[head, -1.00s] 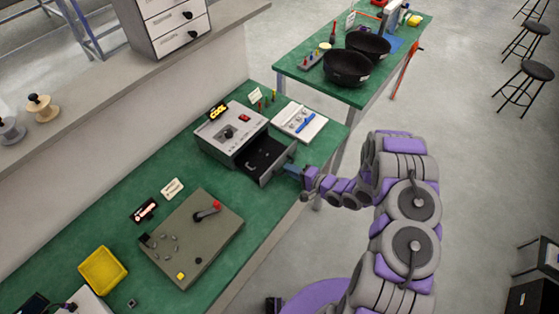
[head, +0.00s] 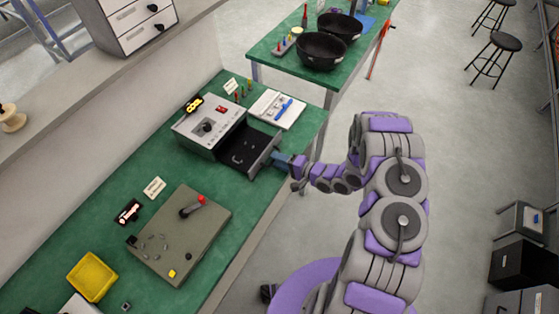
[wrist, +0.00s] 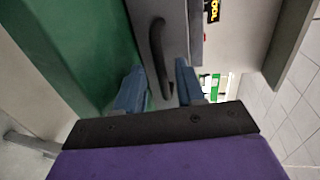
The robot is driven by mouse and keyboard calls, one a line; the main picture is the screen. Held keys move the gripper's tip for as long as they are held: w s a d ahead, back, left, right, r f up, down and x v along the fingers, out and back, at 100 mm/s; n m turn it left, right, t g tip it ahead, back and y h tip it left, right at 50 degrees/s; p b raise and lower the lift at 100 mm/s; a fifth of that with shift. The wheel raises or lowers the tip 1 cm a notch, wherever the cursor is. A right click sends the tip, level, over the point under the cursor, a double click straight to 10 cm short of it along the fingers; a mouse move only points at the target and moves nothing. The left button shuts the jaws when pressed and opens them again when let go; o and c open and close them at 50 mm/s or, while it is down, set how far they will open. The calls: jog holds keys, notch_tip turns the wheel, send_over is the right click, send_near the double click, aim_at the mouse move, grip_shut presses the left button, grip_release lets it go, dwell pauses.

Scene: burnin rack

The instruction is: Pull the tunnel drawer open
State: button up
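In the wrist view, the drawer's grey front (wrist: 178,22) carries a dark curved handle (wrist: 158,50). My gripper (head: 283,160) is at the drawer front, and its blue fingers (wrist: 158,88) stand on either side of the handle's lower end. Gaps show between the fingers and the handle, so I cannot see a firm grip. The handle is hidden in the head view.
A grey panel with a red-knobbed lever (head: 180,235) and a yellow bin (head: 92,276) lie along the green bench. A white tray with a blue item (head: 277,109) sits beside the box. Black bowls (head: 322,50) stand on the far table. Open floor lies right of my arm.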

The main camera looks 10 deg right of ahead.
jog(key=p+v, duration=0.1)
jog(key=v, duration=1.6)
jog(key=shift+d, duration=0.25)
